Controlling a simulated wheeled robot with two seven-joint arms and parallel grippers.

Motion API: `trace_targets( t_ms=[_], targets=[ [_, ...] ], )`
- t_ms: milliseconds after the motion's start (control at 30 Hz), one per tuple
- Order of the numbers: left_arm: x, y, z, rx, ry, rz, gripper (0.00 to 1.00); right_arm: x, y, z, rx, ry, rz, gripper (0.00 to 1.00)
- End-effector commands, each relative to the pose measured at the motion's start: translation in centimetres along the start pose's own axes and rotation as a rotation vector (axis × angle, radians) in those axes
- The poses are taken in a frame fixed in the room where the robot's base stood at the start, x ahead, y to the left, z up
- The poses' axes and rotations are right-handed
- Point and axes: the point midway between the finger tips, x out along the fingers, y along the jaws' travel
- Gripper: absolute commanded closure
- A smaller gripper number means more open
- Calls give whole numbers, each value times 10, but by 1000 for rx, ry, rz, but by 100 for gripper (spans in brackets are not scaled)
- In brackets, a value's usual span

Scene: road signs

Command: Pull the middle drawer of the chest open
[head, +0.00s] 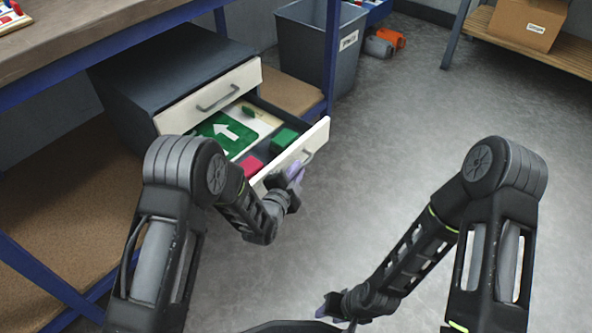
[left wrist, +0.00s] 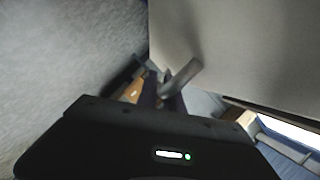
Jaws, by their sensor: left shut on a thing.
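A dark grey chest (head: 165,65) stands on the shelf under the bench. Its top drawer (head: 235,91) is shut. The drawer below it (head: 316,139) is pulled well out and shows its contents. My left gripper (head: 294,174) is shut on this drawer's grey handle (head: 307,157). In the left wrist view the handle (left wrist: 182,77) passes between the fingers, beside the pale drawer front (left wrist: 230,45). Any drawer lower down is hidden by the open one and my arm. My right gripper (head: 330,306) is low at the bottom middle, away from the chest; its jaw opening is unclear.
The open drawer holds a green sign with a white arrow (head: 222,131), a green block (head: 284,139) and a red block (head: 251,165). A grey bin (head: 310,50) stands behind the drawer, near a blue bench leg (head: 331,60).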

Motion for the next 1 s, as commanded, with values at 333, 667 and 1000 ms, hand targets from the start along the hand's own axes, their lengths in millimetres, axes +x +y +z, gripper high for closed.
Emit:
trace_targets(
  t_ms=[333,667,1000],
  targets=[
    [0,0,1,-1,-2,1,80,0,0,0,0,0,0,64],
    [-21,-1,0,-1,-2,3,80,-9,-3,0,0,-3,0,64],
    [-72,0,1,-1,-3,4,80,-24,-7,2,-1,-11,0,64]
  ],
)
